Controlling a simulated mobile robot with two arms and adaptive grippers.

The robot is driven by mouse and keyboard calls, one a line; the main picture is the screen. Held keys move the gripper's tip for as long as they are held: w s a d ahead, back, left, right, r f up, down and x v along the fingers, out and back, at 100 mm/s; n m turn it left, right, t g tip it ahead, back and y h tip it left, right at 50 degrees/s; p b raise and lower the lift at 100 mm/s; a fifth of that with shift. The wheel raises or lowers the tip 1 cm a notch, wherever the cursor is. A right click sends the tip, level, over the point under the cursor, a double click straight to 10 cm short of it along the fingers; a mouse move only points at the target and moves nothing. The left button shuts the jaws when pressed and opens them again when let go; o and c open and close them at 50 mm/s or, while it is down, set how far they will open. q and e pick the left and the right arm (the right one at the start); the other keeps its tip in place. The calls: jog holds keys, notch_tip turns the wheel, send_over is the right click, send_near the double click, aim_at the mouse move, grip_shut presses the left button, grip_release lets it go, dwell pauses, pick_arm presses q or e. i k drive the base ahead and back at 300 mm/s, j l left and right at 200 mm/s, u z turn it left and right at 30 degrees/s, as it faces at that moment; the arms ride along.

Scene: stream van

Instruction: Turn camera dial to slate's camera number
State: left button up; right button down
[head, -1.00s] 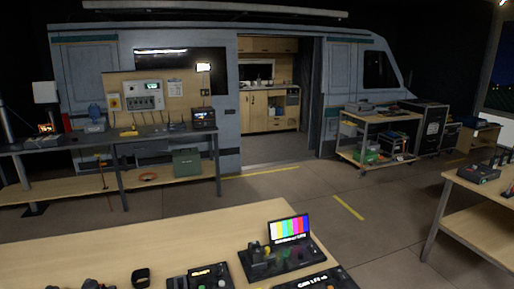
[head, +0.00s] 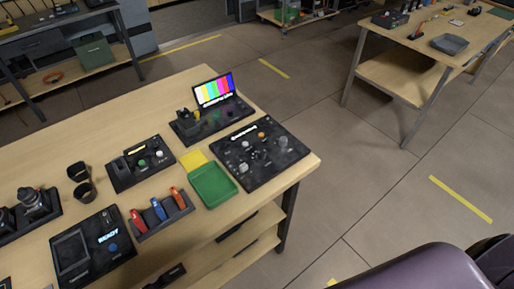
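A black control panel (head: 284,168) lies at the near right corner of the wooden table. It has a small lit label and several knobs, one orange (head: 262,135) and some grey (head: 259,155); which one is the camera dial I cannot tell. Behind it stands a black unit with a screen (head: 214,90) showing colour bars and a small caption, too small to read. I cannot make out a slate with a camera number for certain. Neither of my grippers is in view.
On the table (head: 110,107) are a green tray (head: 213,185), a yellow pad (head: 194,160), a small button box (head: 140,163), a rack of coloured handles (head: 160,215), dark cups and a box reading READY (head: 91,248). Another table (head: 407,74) stands at upper right; floor between is clear.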

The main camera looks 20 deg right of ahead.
aim_at(283, 142)
jog(key=u, duration=1.85)
jog(key=i+j+u, duration=0.55)
jog(key=u, duration=0.25)
jog(key=i, duration=0.05)
